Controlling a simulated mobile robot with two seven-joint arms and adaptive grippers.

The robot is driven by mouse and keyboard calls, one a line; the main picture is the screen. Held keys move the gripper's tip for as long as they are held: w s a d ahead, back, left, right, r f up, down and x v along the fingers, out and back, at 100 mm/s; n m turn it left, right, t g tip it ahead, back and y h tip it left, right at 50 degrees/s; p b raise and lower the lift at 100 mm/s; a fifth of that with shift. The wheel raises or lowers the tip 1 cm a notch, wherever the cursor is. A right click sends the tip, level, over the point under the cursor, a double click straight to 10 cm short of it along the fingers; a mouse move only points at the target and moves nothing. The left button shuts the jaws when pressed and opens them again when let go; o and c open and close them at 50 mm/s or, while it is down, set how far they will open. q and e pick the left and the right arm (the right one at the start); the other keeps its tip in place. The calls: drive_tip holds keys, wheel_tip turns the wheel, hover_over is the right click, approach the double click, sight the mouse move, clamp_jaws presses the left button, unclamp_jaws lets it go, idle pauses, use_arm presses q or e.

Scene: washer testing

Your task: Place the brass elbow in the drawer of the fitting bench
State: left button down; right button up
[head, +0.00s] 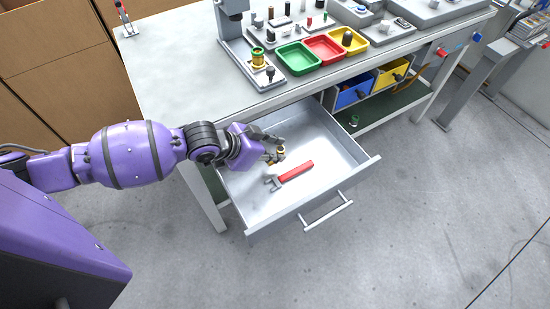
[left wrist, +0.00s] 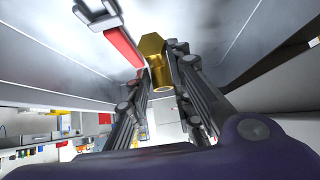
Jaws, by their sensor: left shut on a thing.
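The brass elbow (left wrist: 156,58) is a gold-coloured fitting with a hexagonal end. It sits between the fingers of my left gripper (left wrist: 160,72), which is shut on it, in the left wrist view. In the head view my left gripper (head: 276,152) is over the open drawer (head: 335,150) of the fitting bench (head: 180,60), inside its outline, and only a little of the elbow shows. Whether the elbow touches the drawer floor I cannot tell. My right gripper is in neither view.
The drawer's front and right side are bare. Green (head: 297,58), red (head: 324,50) and yellow (head: 349,41) trays stand on the bench top above.

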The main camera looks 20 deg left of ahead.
use_arm(q)
drive_tip(key=f, duration=0.2)
drive_tip(key=shift+w+d+f, duration=0.15)
drive_tip(key=shift+d+f, duration=0.05)
drive_tip(key=shift+f, duration=0.5)
drive_tip(key=shift+f, duration=0.15)
drive_tip(key=c, duration=1.6)
unclamp_jaws()
drive_tip(key=shift+o, duration=0.2)
drive_tip(key=shift+a+r, duration=0.2)
drive_tip(key=shift+r, duration=0.1)
drive_tip(key=p+v, duration=0.1)
drive_tip(key=v, duration=1)
drive_tip(key=shift+s, duration=0.35)
